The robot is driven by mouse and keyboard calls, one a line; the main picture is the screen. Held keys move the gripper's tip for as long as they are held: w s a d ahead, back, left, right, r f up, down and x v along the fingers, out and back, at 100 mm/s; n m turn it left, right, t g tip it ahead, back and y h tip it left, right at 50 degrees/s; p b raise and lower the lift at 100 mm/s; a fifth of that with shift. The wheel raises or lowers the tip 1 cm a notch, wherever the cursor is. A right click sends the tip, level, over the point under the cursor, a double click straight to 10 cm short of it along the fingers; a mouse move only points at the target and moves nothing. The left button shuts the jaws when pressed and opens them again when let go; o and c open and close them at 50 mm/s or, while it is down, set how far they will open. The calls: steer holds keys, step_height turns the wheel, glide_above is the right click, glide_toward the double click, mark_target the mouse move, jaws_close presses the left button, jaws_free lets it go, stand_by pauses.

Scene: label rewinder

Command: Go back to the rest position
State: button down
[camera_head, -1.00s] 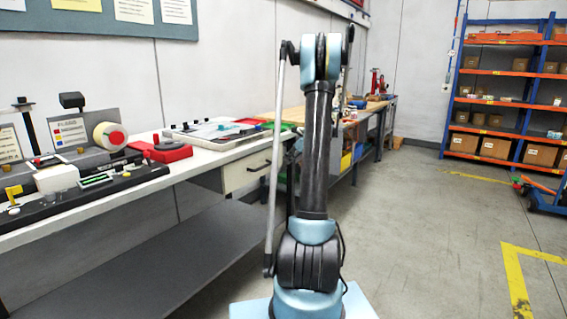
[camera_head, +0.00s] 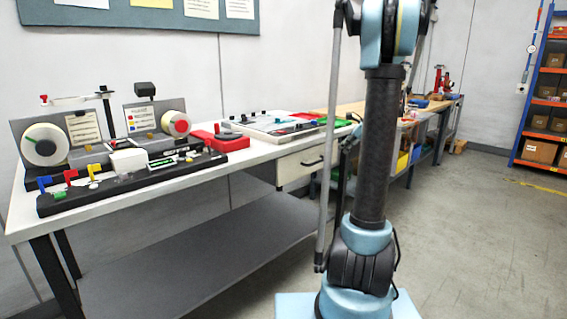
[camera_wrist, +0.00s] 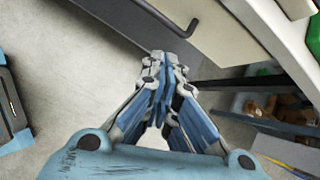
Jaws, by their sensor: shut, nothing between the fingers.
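My gripper (camera_wrist: 163,68) shows in the wrist view with its blue and grey fingers together and nothing between them. Behind it are the bare grey floor and the front of the bench with a dark drawer handle (camera_wrist: 184,93). In the head view my arm stands upright right of centre, in front of the bench, and my gripper is out of sight there. The label rewinder (camera_head: 110,165) stands on the left part of the white bench, with a white reel at each end.
The white bench (camera_head: 25,222) runs along the wall, with a lower shelf (camera_head: 200,262). A red box (camera_head: 215,140) and a white tray (camera_head: 262,124) lie on it. A blue and orange rack (camera_head: 524,125) stands far right. The floor on the right is clear.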

steer(key=s+a+f+n+g+h, duration=0.1)
steer(key=s+a+n, duration=0.3)
steer(key=s, duration=0.4)
steer(key=s+a+n+g+h, duration=0.1)
steer(key=s+a+n, duration=0.25)
steer(key=s, duration=0.45)
steer(key=s+a+f+n+h, duration=0.1)
steer(key=s+a+n, duration=0.25)
steer(key=s, duration=0.45)
steer(key=s+f+n, duration=0.3)
steer(key=s+n, duration=0.1)
steer(key=s, duration=0.2)
steer(key=s+f+n+h, duration=0.1)
steer(key=s+f+n, duration=0.3)
steer(key=s, duration=0.3)
steer(key=s+f+n+g+h, duration=0.1)
steer(key=s+f+n, duration=0.3)
steer(key=s, duration=0.2)
steer(key=shift+s, duration=0.3)
steer(key=shift+d, duration=0.1)
steer(key=shift+w+f, duration=0.15)
steer(key=shift+w, duration=0.3)
